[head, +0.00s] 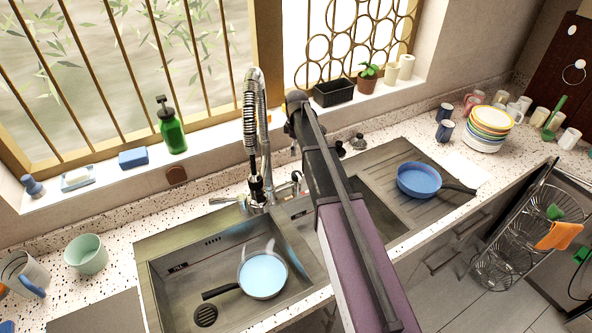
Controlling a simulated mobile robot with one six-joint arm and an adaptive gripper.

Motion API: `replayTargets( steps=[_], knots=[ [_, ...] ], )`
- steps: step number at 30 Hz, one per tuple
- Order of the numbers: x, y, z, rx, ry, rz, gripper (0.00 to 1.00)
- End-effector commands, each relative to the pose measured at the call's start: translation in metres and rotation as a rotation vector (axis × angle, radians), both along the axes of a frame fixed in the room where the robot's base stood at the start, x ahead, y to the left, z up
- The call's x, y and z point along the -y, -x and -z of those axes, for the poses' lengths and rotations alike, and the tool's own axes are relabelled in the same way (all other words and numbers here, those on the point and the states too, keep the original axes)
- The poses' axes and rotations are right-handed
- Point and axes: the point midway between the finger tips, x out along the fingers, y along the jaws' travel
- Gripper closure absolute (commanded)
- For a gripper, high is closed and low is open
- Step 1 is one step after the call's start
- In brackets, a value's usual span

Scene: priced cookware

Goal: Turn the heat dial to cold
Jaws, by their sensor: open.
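I cannot make out a marked heat dial. The tall spring-neck faucet (253,120) stands behind the sink, with a metal lever (226,199) sticking out left of its base. A small metal fitting (297,178) shows right of the base, close beside my arm; its markings are too small to read. My arm reaches up from the bottom edge across the sink, its far joint near the window. My gripper cannot be made out; the arm's far end hides that area.
A pan (263,274) with pale blue contents sits in the left basin (165,290). A blue pan (419,180) lies on the drainboard. A green soap bottle (171,127) and a black planter (333,92) stand on the sill. Stacked plates (488,127) and mugs crowd the right counter.

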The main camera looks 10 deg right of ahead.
Motion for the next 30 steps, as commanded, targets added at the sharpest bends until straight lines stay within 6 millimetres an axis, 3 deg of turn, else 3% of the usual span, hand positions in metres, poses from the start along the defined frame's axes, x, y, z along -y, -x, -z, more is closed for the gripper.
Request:
replayTargets(
  steps=[17, 30],
  knots=[
    [-0.001, 0.0, 0.005, 0.0, 0.0, -0.003, 0.07],
    [-0.001, 0.0, 0.033, 0.0, 0.0, -0.003, 0.07]
  ],
)
